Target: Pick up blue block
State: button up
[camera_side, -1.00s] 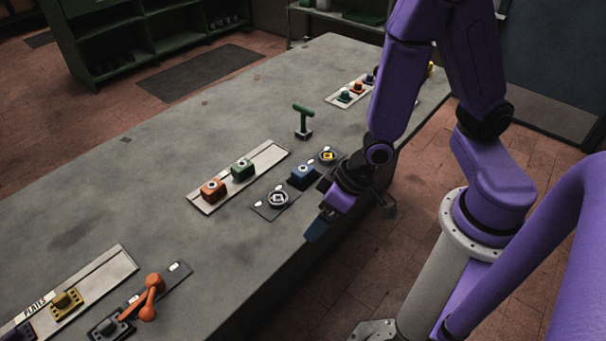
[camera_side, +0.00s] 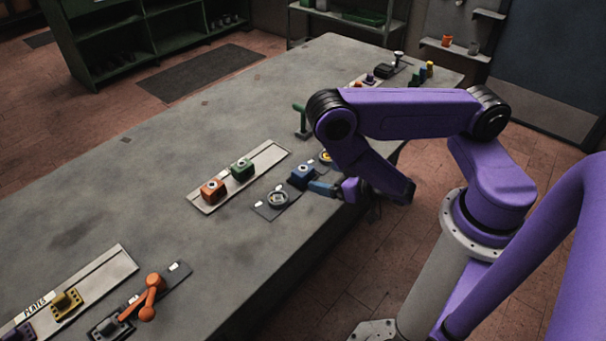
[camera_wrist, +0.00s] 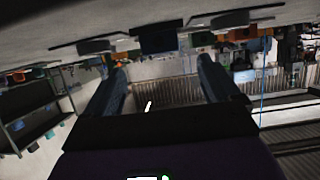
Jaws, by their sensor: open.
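The blue block (camera_side: 303,176) stands on a dark plate near the table's right edge in the side view. My gripper (camera_side: 312,187) reaches in level from the right, with its blue fingers just to the right of the block. In the wrist view my gripper (camera_wrist: 162,68) has its two fingers wide apart with nothing between them. That view is upside down. A dark block shape (camera_wrist: 158,40) hangs beyond the fingertips, too dark to name its colour surely. From the side I cannot tell whether a finger touches the block.
A round ring fixture (camera_side: 278,199) sits just left of the blue block. An orange block (camera_side: 213,190) and a green block (camera_side: 242,168) stand on a pale strip behind. A green T-handle (camera_side: 300,120) stands farther back. An orange lever (camera_side: 151,290) is at the front left.

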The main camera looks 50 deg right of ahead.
aim_at(308, 172)
jog(key=shift+x, duration=3.55)
jog(key=c, duration=1.3)
jog(key=shift+r, duration=0.15)
